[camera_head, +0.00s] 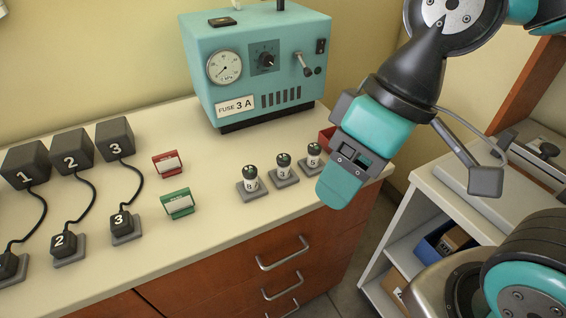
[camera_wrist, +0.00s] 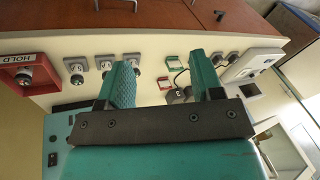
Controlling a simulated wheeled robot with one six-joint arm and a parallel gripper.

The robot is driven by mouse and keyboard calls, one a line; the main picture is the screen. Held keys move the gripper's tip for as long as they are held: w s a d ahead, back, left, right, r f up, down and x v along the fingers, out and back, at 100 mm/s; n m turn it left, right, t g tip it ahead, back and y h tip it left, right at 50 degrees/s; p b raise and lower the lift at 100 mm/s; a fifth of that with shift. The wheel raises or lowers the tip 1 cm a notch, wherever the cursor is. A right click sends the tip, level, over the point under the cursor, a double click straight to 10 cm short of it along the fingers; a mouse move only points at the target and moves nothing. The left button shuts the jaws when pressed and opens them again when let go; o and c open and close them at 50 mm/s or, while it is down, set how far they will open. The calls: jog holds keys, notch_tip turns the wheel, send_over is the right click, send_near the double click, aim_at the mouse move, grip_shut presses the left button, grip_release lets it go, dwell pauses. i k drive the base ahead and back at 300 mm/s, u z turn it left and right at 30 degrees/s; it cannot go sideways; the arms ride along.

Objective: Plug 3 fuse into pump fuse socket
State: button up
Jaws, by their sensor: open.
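Three dark-capped fuses with white labels stand upright on small grey bases near the counter's front edge. The middle fuse (camera_head: 283,166) seems to read 3; it also shows in the wrist view (camera_wrist: 104,66). The fuse at its left (camera_head: 250,180) reads 8, and the one at its right (camera_head: 314,155) seems to read 5. The teal pump (camera_head: 262,70) carries a "FUSE 3 A" label (camera_head: 235,106). A small dark block (camera_head: 222,21) is on its top; I cannot tell whether it is the socket. My gripper (camera_head: 340,182) is open and empty, right of the fuses.
A red HOLD tray (camera_wrist: 27,60) contains a fuse-like piece and is mostly hidden behind my gripper in the head view. Red (camera_head: 168,163) and green (camera_head: 177,203) signs stand left of the fuses. Numbered black boxes (camera_head: 115,138) with corded plugs (camera_head: 122,222) occupy the left.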

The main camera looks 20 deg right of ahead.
aim_at(283, 160)
jog(key=k, duration=1.35)
jog(key=u, duration=0.6)
jog(key=i, duration=1.4)
jog(key=z, duration=0.3)
